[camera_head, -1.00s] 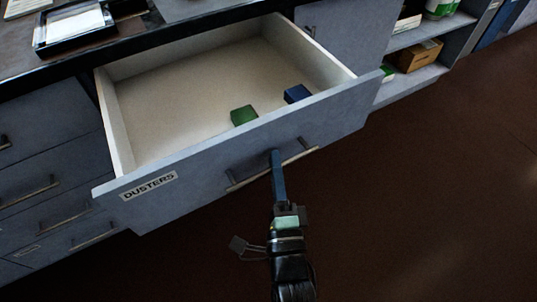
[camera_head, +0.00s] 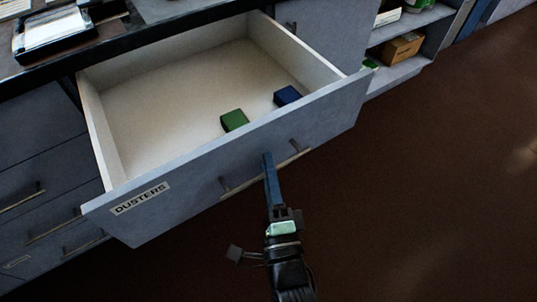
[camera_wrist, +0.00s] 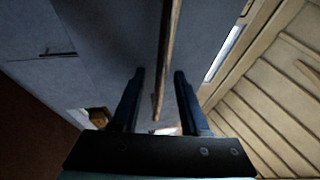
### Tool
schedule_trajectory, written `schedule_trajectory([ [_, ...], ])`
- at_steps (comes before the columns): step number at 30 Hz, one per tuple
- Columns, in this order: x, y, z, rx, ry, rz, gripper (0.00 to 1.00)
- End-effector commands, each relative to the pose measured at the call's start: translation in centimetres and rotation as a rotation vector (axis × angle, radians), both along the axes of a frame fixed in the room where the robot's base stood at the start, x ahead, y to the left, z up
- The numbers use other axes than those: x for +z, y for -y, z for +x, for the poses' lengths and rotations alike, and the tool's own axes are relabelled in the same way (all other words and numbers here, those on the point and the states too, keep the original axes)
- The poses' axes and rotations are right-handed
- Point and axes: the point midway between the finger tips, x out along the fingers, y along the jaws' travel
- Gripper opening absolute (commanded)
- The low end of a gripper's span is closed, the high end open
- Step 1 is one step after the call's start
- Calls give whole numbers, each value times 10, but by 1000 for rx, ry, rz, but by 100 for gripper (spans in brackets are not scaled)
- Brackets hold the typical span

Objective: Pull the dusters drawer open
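The dusters drawer, with its grey front (camera_head: 240,160) and "DUSTERS" label (camera_head: 141,198), stands far out of the cabinet. Its pale inside shows a green block (camera_head: 234,120) and a blue block (camera_head: 287,95). Its bar handle (camera_head: 235,184) runs along the front. My gripper (camera_head: 267,158) is at the middle of this handle, and its fingers look like one blue bar from the head camera. In the wrist view, the handle bar (camera_wrist: 167,50) runs between the two fingers of my gripper (camera_wrist: 158,72), with visible gaps beside it, so they look apart.
Closed drawers (camera_head: 45,190) are at the left, below the dark countertop (camera_head: 150,38) with a black paper tray (camera_head: 60,38). Open shelves at the upper right hold a brown box (camera_head: 403,47). The dark red floor (camera_head: 430,200) in front is clear.

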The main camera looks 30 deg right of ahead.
Motion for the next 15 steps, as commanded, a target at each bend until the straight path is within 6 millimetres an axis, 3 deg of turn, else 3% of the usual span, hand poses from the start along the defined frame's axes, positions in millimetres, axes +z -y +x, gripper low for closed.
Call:
schedule_trajectory([
  [8, -2, -2, -5, 0, -2, 0, 45],
  [15, -9, -15, -40, 0, -6, 0, 45],
])
